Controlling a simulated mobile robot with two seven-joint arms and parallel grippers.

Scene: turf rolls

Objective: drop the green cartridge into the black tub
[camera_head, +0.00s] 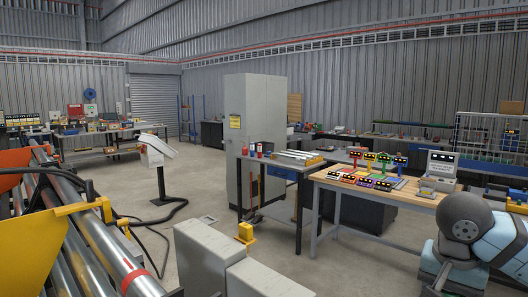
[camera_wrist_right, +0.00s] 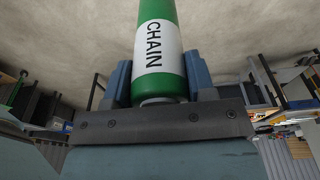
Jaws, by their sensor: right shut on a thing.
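The green cartridge (camera_wrist_right: 158,14) with a white label reading "CHAIN" stands in the middle of the right wrist view, its far end cut off by the top edge. My right gripper (camera_wrist_right: 158,72) is shut on it, with one blue-grey finger on each side near the cartridge's end. In the head view my right arm shows at the lower right, but its gripper and the cartridge are out of frame. My left gripper is in neither view. I cannot make out the black tub in either view.
A wooden-topped workbench (camera_head: 408,191) with coloured devices stands in front of my right arm. Orange and yellow machinery with metal rollers (camera_head: 87,255) fills the left. Open floor (camera_head: 207,185) lies between.

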